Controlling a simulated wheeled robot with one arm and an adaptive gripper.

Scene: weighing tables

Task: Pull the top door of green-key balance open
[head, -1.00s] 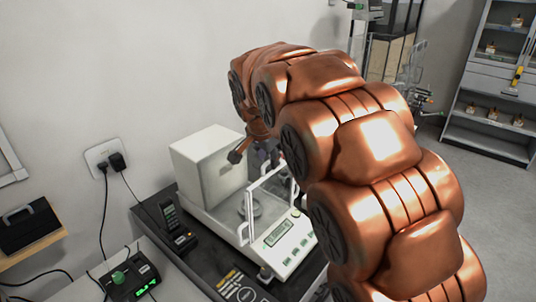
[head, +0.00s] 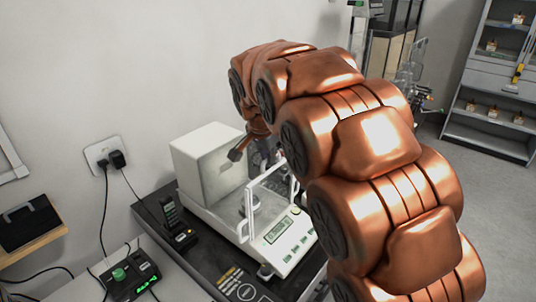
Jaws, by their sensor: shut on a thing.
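The green-key balance (head: 285,243) stands on the dark table, with its white rear housing (head: 207,158) to the left, a front panel with a display and green keys, and a white-framed glass shield (head: 262,205) around the weighing pan (head: 250,207). My gripper (head: 262,158) is at the top of the shield, just right of the rear housing, shut on the top door. My copper-coloured arm hides much of the gripper, the door and the balance's right side, so the exact contact and how far the door is open cannot be seen.
A dark handset in a cradle (head: 176,222) stands left of the balance. A small device with a green knob (head: 130,279) is at the lower left. The wall is close behind the balance. A shelf cabinet (head: 492,100) stands far right, with open floor before it.

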